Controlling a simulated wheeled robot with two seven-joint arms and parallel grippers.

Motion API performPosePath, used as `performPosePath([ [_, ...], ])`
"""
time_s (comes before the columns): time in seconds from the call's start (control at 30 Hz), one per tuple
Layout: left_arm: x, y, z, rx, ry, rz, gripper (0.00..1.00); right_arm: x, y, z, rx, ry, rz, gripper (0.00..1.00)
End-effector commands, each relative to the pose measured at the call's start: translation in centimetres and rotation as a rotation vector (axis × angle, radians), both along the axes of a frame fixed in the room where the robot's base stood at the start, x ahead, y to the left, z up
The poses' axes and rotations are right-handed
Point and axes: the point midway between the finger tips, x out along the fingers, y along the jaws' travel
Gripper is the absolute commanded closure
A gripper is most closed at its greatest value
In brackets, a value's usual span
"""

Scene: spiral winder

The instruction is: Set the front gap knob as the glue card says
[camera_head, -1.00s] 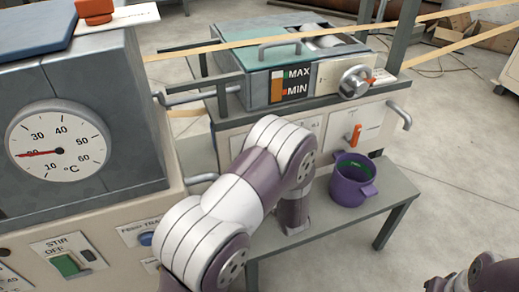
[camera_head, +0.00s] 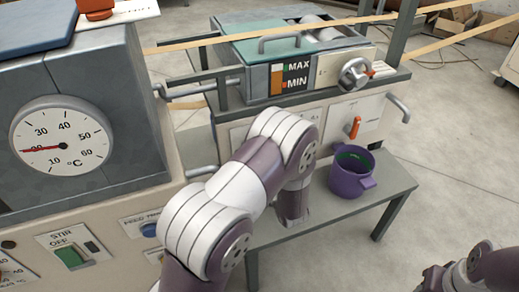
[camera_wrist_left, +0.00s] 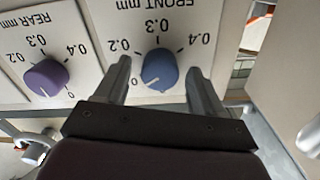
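The blue front gap knob (camera_wrist_left: 160,69) sits on a pale plate marked FRONT mm, upside down in the left wrist view. Its pale pointer mark points down-left, near the 0 label. My left gripper (camera_wrist_left: 160,80) is open, with one finger on each side of the knob and gaps visible. In the head view my left arm hides that gripper and the knob. A white card (camera_head: 120,12) lies at the top left, partly cut off; its text is unreadable, and I cannot tell whether it is the glue card. My right arm shows at the lower right; its gripper (camera_head: 436,280) is dark and unclear.
A purple rear knob (camera_wrist_left: 47,77) is beside the front one. A glue box (camera_head: 290,50) with a MAX/MIN gauge and a temperature dial (camera_head: 62,143) are nearby.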

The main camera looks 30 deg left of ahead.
Motion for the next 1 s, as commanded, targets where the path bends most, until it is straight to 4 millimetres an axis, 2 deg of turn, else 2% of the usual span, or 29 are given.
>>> performPosePath([
  [0.13, -0.1, -0.1, 0.1, 0.0, -0.001, -0.001, 0.31, 0.0, 0.0, 0.1, 0.0, 0.0, 0.0, 0.57],
  [0.23, -0.7, -1.0, 0.2, 0.0, 0.001, -0.003, 0.31, 0.0, 0.0, 0.5, 0.0, 0.0, 0.0, 0.57],
  [0.53, -5.6, -6.8, 0.4, 0.002, 0.002, -0.008, 0.31, 0.0, 0.0, 2.5, 0.0, 0.0, 0.0, 0.57],
  [0.7, -7.6, -9.1, 0.2, 0.001, 0.001, -0.004, 0.31, 0.0, 0.0, 3.0, 0.0, 0.0, 0.0, 0.57],
  [1.0, -8.3, -9.7, 0.0, 0.0, -0.001, 0.001, 0.31, 0.0, 0.0, 3.0, 0.0, 0.0, 0.0, 0.57],
])
